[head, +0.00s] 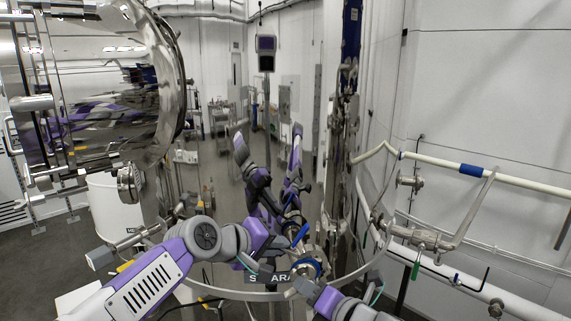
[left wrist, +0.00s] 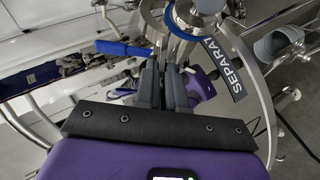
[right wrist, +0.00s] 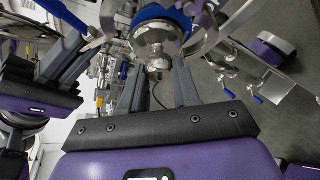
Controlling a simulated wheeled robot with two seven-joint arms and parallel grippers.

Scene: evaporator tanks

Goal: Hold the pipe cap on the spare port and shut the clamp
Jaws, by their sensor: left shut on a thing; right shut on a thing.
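The pipe cap (right wrist: 158,42) is a shiny steel dome in the right wrist view, between the fingertips of my right gripper (right wrist: 162,68), which is shut on it. Behind the cap is a blue ring (right wrist: 160,12) at the port. The cap appears to be against the port; the seam is hidden. The clamp's blue lever (left wrist: 122,48) sticks out beside the port. My left gripper (left wrist: 164,62) is shut at the lever's inner end. In the head view, my left gripper (head: 284,245) and my right gripper (head: 301,286) are close together. I cannot tell whether the clamp is closed.
The mirror-like tank wall behind shows reflections of my arms. Pipes with valves (head: 420,238) run along the right wall. A round steel vessel (head: 90,90) fills the upper left.

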